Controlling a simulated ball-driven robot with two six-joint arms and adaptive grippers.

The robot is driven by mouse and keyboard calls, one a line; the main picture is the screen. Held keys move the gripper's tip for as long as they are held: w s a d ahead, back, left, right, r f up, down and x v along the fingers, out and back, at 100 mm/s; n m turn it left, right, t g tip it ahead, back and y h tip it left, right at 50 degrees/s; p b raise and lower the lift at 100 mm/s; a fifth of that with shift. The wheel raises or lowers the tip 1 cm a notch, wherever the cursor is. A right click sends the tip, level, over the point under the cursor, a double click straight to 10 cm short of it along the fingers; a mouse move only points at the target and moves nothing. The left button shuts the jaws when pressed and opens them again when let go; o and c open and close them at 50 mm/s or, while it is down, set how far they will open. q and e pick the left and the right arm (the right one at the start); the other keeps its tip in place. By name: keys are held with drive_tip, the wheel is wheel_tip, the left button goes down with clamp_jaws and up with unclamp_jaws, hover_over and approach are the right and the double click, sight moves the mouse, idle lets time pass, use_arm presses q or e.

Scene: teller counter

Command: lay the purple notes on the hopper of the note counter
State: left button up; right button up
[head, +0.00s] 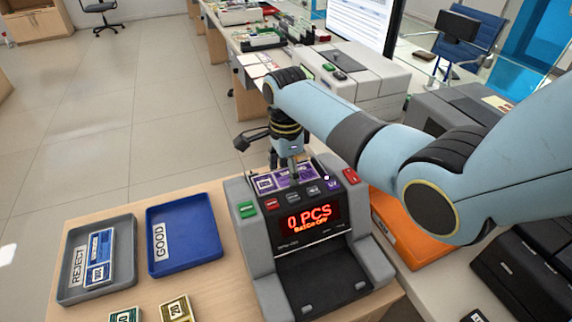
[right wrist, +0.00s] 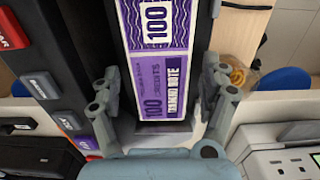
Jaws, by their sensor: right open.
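The purple notes (head: 265,184) lie at the top rear of the note counter (head: 262,262), behind its row of keys, on the hopper. In the right wrist view the purple notes (right wrist: 162,70) lie flat in the dark hopper (right wrist: 101,45), printed "100". My right gripper (head: 275,158) is just above the hopper. In the right wrist view its fingers (right wrist: 163,85) stand apart, one on each side of the notes, with no visible grip on them. The counter's display reads "0 PCS". My left gripper is not in view.
A grey REJECT tray (head: 128,262) with blue notes and an empty blue GOOD tray (head: 206,215) stand left of the counter. Green notes (head: 125,315) and yellow notes (head: 177,309) lie in front. An orange tray (head: 421,248) is on the right, under my right arm.

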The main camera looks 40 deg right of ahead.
sight(286, 177)
wheel_tip(286, 177, up, 12)
idle(0.4)
idle(0.4)
